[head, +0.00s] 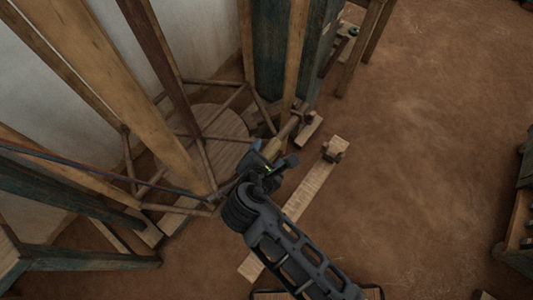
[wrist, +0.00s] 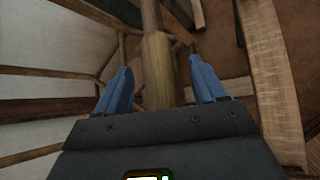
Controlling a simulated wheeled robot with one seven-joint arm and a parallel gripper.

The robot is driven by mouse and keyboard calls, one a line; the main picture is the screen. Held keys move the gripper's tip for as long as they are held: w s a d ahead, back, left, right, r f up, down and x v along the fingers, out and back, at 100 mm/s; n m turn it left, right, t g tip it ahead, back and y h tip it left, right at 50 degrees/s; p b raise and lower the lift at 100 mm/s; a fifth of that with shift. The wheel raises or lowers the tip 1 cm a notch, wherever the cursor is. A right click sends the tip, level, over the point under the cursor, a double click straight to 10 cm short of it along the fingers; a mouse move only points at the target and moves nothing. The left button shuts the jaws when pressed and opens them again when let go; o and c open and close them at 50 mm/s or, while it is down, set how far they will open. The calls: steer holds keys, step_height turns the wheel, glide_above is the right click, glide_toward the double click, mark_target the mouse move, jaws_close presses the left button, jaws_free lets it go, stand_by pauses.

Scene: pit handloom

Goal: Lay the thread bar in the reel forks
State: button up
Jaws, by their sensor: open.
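The thread bar (wrist: 158,68) is a brown wooden rod with a thicker, yellowish middle. In the wrist view it runs lengthwise between the blue fingers of my gripper (wrist: 163,85), with a gap on each side. My gripper is open and not closed on it. In the head view the yellowish part of the bar (head: 276,146) shows just beyond my gripper (head: 272,158), which hides the nearer part. The bar's far end meets a small dark wooden piece (head: 300,117); I cannot tell whether that is a reel fork or whether the bar rests in it.
A pale plank (head: 310,190) with a small block (head: 334,151) lies right of my gripper. Slanting loom posts (head: 150,95) and thin rods (head: 222,138) crowd the left, with a round wooden disc (head: 222,120) behind.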

steer(key=shift+s, duration=0.1)
steer(key=v, duration=0.8)
steer(key=s+d+f+m+y, duration=0.1)
steer(key=s+d+m+y, duration=0.3)
steer(key=s+d+m, duration=0.85)
steer(key=s+d+r+m+t, duration=0.1)
steer(key=s+d+r+m, duration=0.2)
steer(key=r, duration=0.3)
steer(key=s+d+r+m+t+h, duration=0.1)
steer(key=s+d+r+m+t, duration=0.1)
steer(key=s+r+m, duration=0.3)
steer(key=s+d+r+m+t, duration=0.2)
steer(key=d+r+m, duration=0.3)
steer(key=r, duration=0.3)
steer(key=shift+s+r+m+h, duration=0.3)
steer(key=shift+s+m, duration=0.05)
steer(key=shift+s, duration=0.55)
